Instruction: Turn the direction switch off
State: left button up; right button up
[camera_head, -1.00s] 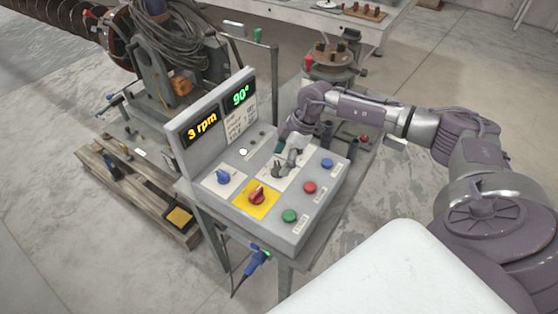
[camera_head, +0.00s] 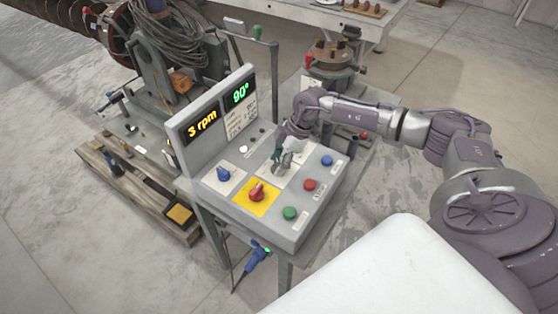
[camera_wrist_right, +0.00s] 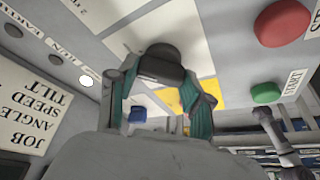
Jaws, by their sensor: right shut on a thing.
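The direction switch appears to be the black knob (camera_wrist_right: 160,64) on a white plate of the control box (camera_head: 233,217). In the right wrist view it stands between the two dark green fingers of my right gripper (camera_wrist_right: 160,90). My right gripper (camera_head: 281,165) is closed around this knob, coming down from the back right. In the head view the gripper mostly hides the knob, so its exact angle is hard to tell. My left gripper is not in view.
Beside the switch are a blue knob (camera_head: 223,174) and a red knob (camera_head: 257,192) on a yellow plate. Blue (camera_head: 327,161), red (camera_head: 310,185) and green (camera_head: 289,213) buttons line the right side. A display panel (camera_head: 203,122) stands behind, reading 3 rpm and 90°.

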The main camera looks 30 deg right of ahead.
jog(key=n, duration=0.2)
jog(key=n+g+b, duration=0.1)
jog(key=n, duration=0.1)
jog(key=shift+w+g+y, duration=0.15)
jog(key=shift+g+y, duration=0.15)
jog(key=shift+n+g+b, duration=0.65)
jog(key=shift+n+g, duration=0.15)
jog(key=shift+n, duration=1.5)
jog(key=o, duration=1.2)
jog(key=shift+c, duration=0.2)
